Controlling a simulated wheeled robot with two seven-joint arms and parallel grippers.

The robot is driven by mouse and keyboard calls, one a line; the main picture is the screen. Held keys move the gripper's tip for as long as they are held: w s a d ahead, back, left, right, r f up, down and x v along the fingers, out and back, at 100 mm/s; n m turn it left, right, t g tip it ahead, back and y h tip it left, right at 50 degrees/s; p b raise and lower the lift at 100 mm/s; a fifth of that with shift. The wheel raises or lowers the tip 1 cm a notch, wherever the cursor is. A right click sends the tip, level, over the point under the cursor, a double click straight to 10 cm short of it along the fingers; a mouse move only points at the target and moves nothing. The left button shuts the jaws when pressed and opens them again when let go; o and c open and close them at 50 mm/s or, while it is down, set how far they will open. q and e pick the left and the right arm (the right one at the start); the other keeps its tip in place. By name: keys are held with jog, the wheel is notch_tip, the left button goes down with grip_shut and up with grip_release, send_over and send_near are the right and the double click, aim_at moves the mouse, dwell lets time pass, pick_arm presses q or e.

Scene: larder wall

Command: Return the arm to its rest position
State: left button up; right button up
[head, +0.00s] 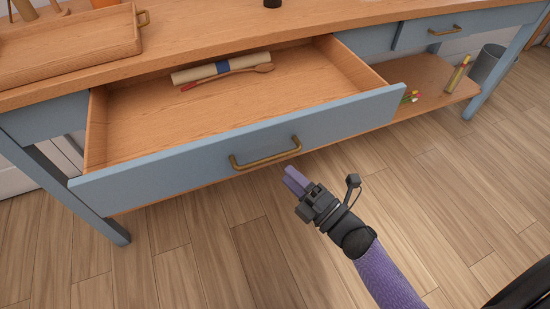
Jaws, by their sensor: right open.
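My right gripper (292,180) is at the end of my purple arm, which comes in from the lower right. It is open and looks empty, just below the brass handle (265,156) of the open drawer (240,140). The fingertips appear apart from the handle, though the depth between them is hard to judge. My left gripper is not in view.
The blue-fronted drawer juts out, holding a rolled cloth (220,68) and a wooden spoon (228,75). A wooden tray (70,50) stands on the counter. A lower shelf (435,85) holds small items, with a grey bin (488,65) nearby. The floor in front is clear.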

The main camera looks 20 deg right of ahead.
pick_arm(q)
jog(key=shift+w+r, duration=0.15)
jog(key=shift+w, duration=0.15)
pick_arm(e)
jog(key=v, duration=0.3)
jog(key=shift+s+d, duration=0.1)
jog(key=shift+s, duration=0.1)
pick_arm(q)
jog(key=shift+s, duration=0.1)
